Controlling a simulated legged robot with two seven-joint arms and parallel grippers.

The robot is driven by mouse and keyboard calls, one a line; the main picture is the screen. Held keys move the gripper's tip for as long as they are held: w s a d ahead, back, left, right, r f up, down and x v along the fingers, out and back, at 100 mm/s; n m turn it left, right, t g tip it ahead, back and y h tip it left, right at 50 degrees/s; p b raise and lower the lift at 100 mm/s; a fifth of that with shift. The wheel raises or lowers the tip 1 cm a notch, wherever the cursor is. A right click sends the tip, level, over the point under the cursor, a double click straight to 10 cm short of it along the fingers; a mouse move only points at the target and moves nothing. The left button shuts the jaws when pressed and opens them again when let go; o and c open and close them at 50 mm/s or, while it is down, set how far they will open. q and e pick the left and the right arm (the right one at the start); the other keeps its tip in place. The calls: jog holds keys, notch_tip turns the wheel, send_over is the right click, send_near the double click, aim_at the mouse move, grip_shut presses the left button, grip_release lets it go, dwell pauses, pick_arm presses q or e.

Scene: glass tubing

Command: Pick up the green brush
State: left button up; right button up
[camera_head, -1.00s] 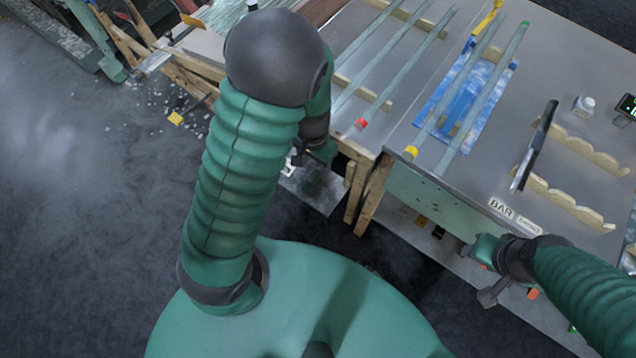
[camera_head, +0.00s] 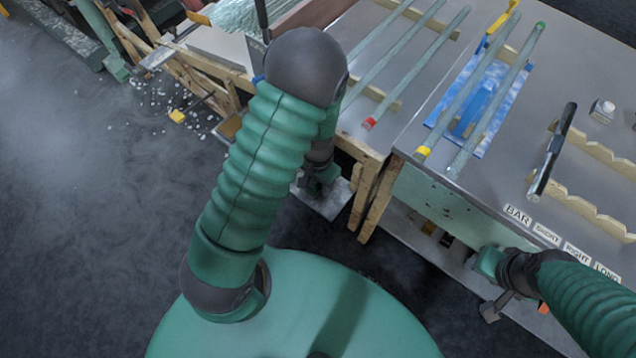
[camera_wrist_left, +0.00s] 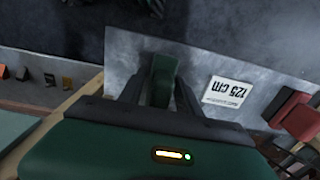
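A green block-like thing, which looks like the green brush (camera_wrist_left: 163,78), lies on a grey metal sheet (camera_wrist_left: 210,62) in the left wrist view. My left gripper (camera_wrist_left: 161,92) has its two dark fingers apart, one on each side of it. I cannot tell whether either finger touches it. In the head view my left gripper (camera_head: 320,184) is low over the metal sheet (camera_head: 330,204), beside the wooden table legs, and hides the brush. My right gripper (camera_head: 487,264) is by the front edge of the right table, and its fingers cannot be made out.
The right table (camera_head: 500,190) holds glass tubes (camera_head: 495,100), a blue mat (camera_head: 478,122) and notched wooden rests (camera_head: 590,207). Wooden legs (camera_head: 375,205) stand close to my left gripper.

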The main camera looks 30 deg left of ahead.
pick_arm(q)
grip_shut()
jog(key=shift+r, duration=0.1)
jog(key=shift+r, duration=0.3)
notch_tip(320, 180, up, 3)
jog(key=shift+r+p, duration=0.2)
jog(key=shift+p, duration=0.85)
jog(key=s+d+p, duration=0.6)
jog(key=s+d, duration=0.4)
jog(key=s, duration=0.2)
jog(key=shift+d+r, duration=0.2)
jog(key=shift+r, duration=0.2)
